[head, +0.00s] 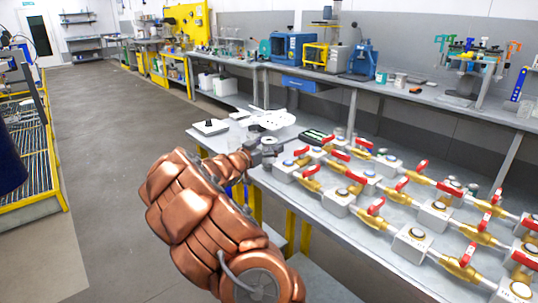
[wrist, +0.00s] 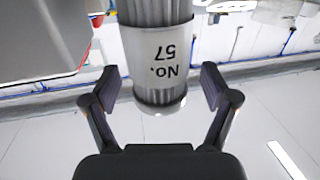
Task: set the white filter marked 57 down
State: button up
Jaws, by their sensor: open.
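The white filter marked 57 (wrist: 160,72) is a ribbed, pale grey-white cylinder with a white label reading "No. 57", upside down in the wrist view. It stands out from the top edge to the middle of that view. What bears the filter is hidden. In the head view my gripper (head: 264,152) is at the bench's near edge; the filter cannot be told apart there.
The grey bench (head: 320,205) carries several brass valves with red handles (head: 375,205) to the right of my gripper. A white round piece (head: 268,120) and a flat white device (head: 209,127) lie behind it. A blue machine (head: 293,47) stands at the back. Open floor lies left.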

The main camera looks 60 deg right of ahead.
jog(key=shift+d, duration=0.1)
jog(key=shift+c, duration=0.3)
jog(key=c, duration=1.3)
jog(key=shift+c, duration=0.2)
jog(key=shift+r, duration=0.1)
notch_tip(320, 180, up, 10)
jog(key=shift+f, duration=0.25)
jog(key=shift+r, duration=0.1)
